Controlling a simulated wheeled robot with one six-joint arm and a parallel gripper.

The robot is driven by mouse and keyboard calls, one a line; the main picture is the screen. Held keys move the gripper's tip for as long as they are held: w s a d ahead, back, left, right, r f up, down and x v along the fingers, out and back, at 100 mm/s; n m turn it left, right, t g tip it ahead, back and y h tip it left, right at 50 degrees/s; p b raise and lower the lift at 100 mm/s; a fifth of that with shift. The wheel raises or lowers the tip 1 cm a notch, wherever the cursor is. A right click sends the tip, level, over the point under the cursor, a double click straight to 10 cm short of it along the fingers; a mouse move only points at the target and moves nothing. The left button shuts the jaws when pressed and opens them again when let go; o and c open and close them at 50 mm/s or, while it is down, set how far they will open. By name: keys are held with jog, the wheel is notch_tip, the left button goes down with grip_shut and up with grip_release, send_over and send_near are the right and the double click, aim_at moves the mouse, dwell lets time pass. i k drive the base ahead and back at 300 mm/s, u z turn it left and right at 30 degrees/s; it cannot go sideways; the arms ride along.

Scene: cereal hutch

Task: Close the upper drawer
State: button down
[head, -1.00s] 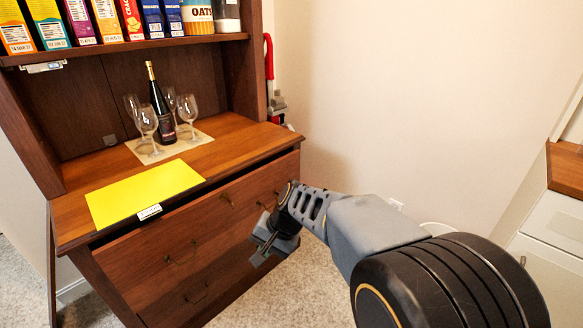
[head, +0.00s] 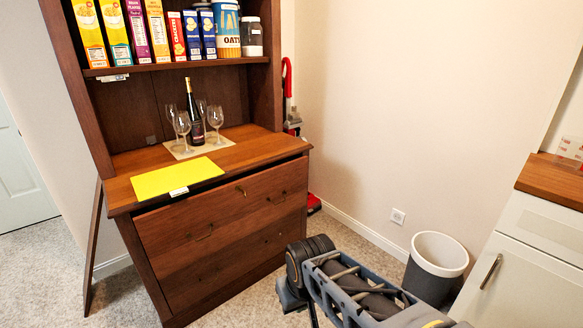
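The upper drawer (head: 222,212) is the top wooden front of the brown hutch, with two pull handles and a small lock near its top edge.
The countertop (head: 245,152) holds a yellow sheet (head: 178,178), a bottle (head: 194,115) and several glasses. Cereal boxes (head: 138,30) stand on the shelf above. A white-rimmed bin (head: 434,265) and a white cabinet (head: 530,262) stand right. Carpet is clear before the hutch.

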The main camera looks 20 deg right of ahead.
aim_at(176, 236)
jog(key=u, duration=0.25)
jog(key=i, duration=1.5)
jog(key=z, duration=0.85)
